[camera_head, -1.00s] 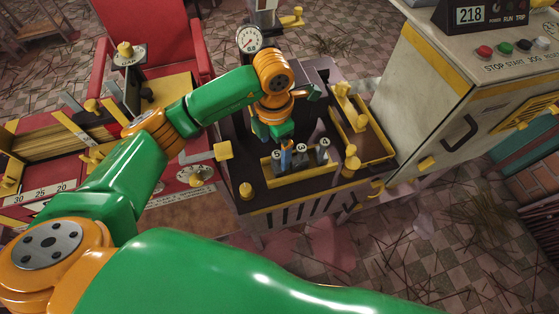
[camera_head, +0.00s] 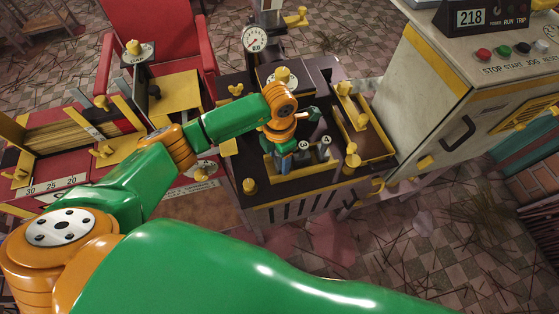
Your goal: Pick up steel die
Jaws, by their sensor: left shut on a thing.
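My left gripper (camera_head: 286,161) reaches down from the left arm over a yellow-edged die rack (camera_head: 338,166) on the dark machine top. Its blue fingers are shut on a steel die, which they and the wrist mostly hide. I cannot tell whether that die is clear of the rack. Two other steel dies, small grey cylinders with marked tops, stand upright just right of the fingers: one nearer (camera_head: 305,151) and one farther right (camera_head: 325,149). My right gripper is not in view.
A yellow-edged tray (camera_head: 371,152) lies right of the rack. A dial gauge (camera_head: 256,40) stands behind the arm. Yellow knobs (camera_head: 249,186) stick up along the machine's edge. A control cabinet (camera_head: 430,90) is at the right, a red chair (camera_head: 155,35) at the back left.

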